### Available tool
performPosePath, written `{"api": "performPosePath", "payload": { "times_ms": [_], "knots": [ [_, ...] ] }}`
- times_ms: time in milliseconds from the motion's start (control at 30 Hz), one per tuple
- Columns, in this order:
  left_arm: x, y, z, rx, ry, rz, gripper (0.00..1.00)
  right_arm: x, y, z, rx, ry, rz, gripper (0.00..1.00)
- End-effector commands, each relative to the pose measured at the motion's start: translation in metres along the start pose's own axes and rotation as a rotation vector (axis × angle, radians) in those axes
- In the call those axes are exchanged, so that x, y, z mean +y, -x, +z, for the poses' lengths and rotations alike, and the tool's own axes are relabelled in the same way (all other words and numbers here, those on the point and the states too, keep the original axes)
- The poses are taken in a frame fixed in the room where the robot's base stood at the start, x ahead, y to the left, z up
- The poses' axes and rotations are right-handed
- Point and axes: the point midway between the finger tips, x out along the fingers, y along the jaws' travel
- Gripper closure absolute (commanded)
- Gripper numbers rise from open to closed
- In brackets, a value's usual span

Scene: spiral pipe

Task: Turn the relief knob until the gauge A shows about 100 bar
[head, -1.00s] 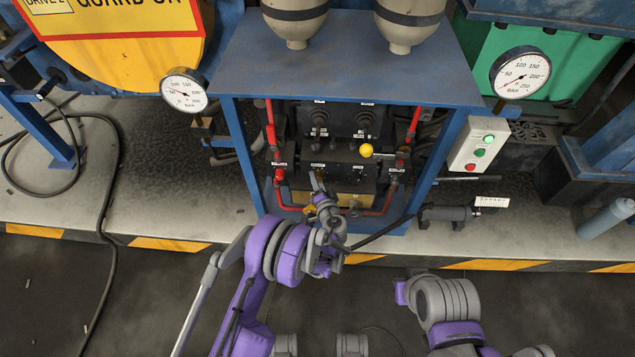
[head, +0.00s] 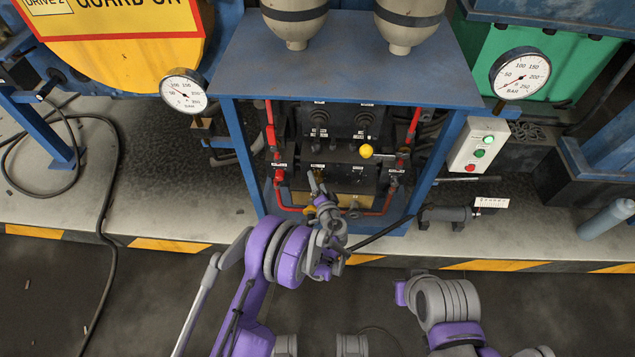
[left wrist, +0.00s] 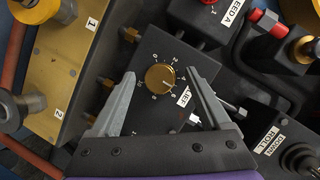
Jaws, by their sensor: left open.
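The relief knob (left wrist: 160,79) is a round brass knob on a dark block with a numbered dial around it and a partly covered label. In the left wrist view my left gripper (left wrist: 160,86) is open, one finger on each side of the knob, with gaps visible. In the head view my left gripper (head: 317,187) reaches the front of the blue cabinet and hides the knob. A white gauge (head: 184,91) hangs left of the cabinet and another gauge (head: 520,74) right of it. Their letters and exact needle readings are too small to tell. My right gripper is not in view.
The blue cabinet (head: 345,62) frames the valves, with red pipes at both sides. A yellow ball knob (head: 366,151) is above right of my left gripper. A button box (head: 478,144) stands at right. In the left wrist view, fittings and a brass block (left wrist: 62,60) surround the knob.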

Motion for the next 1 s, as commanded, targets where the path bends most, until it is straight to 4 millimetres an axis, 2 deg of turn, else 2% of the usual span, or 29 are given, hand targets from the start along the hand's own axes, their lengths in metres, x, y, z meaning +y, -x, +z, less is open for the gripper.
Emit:
{"api": "performPosePath", "payload": {
  "times_ms": [300, 500, 700, 1000],
  "knots": [
    [0.000, 0.060, -0.002, 0.003, 0.000, 0.002, 0.20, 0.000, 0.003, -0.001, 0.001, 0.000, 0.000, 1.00],
    [0.000, 0.091, -0.001, 0.002, 0.000, 0.001, 0.20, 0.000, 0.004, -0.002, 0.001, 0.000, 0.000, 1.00],
    [0.000, 0.102, 0.000, 0.001, 0.000, 0.001, 0.20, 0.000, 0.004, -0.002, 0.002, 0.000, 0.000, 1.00],
    [0.000, 0.102, 0.000, 0.001, 0.000, 0.000, 0.20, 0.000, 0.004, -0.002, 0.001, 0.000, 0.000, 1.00]
  ]
}}
